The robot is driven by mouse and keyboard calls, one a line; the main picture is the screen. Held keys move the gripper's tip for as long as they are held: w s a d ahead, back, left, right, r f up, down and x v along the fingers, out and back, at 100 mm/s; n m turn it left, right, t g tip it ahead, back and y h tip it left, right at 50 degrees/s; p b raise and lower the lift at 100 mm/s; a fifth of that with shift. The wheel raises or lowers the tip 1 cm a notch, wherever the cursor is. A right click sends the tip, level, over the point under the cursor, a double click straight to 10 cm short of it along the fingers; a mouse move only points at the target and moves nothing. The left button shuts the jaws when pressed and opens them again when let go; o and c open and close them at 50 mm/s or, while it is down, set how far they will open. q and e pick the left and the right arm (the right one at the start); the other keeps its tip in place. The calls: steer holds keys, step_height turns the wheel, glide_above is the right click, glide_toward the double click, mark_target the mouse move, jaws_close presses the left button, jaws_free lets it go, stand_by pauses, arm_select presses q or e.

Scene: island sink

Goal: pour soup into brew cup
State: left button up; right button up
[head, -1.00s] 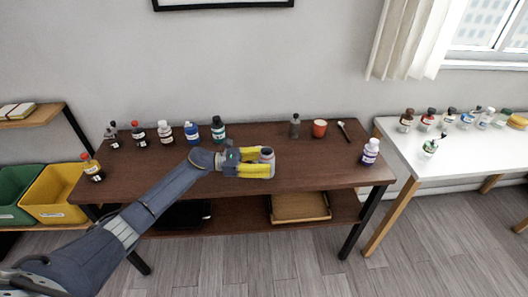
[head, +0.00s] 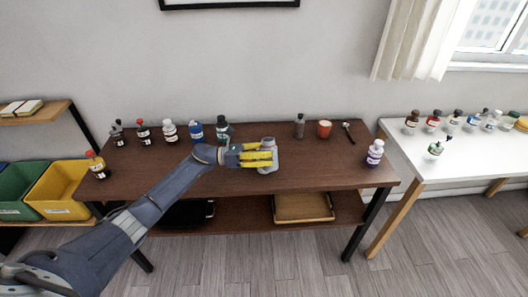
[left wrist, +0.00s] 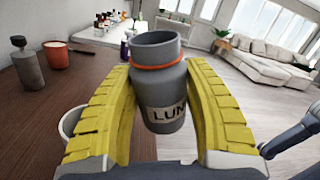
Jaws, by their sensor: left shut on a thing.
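A pale shape (head: 270,166) shows just below the fingers in the head view. A white cup-like rim (left wrist: 66,122) shows beside the left finger in the wrist view, partly hidden. A terracotta cup (head: 324,129) stands upright farther back right, apart from the jar. I cannot tell which is the brew cup. My right gripper is not in view.
A grey bottle (head: 299,126) stands left of the terracotta cup, and a dark spoon-like tool (head: 348,133) lies right of it. A purple-labelled bottle (head: 374,153) is near the right edge of the brown table (head: 330,174). Several bottles line the back left.

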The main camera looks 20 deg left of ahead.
mark_target(268, 144)
arm_select(q)
steer(key=shift+w+a+r+n, duration=0.15)
steer(key=shift+w+r+n, duration=0.1)
steer(key=shift+r+n, duration=0.3)
steer(key=shift+w+a+r+n, duration=0.1)
steer(key=shift+w+r+n, duration=0.1)
steer(key=shift+r+n, duration=0.35)
steer(key=shift+w+a+f+n+t+h, duration=0.2)
steer(key=shift+w+f+n+t+h, duration=0.15)
steer(key=shift+n+t, duration=0.2)
steer(key=shift+w+a+n, duration=0.1)
steer(key=shift+n, duration=0.35)
steer(key=shift+r+n, duration=0.3)
steer(key=shift+n, duration=0.4)
steer(key=shift+f+n+t, duration=0.3)
steer(key=shift+n+t, duration=0.25)
steer(key=shift+n, duration=0.55)
steer(key=shift+r+n+t, duration=0.3)
steer(key=shift+r+n, duration=0.1)
steer(key=shift+n, duration=0.7)
steer(key=shift+f+n, duration=0.1)
steer(key=shift+n, duration=0.3)
steer(key=shift+f+n+t, duration=0.25)
steer(key=shift+n+t, duration=0.15)
steer(key=shift+n, duration=0.3)
steer(key=shift+r+n+t, duration=0.4)
steer(key=shift+r+n, duration=0.05)
steer(key=shift+n, duration=0.65)
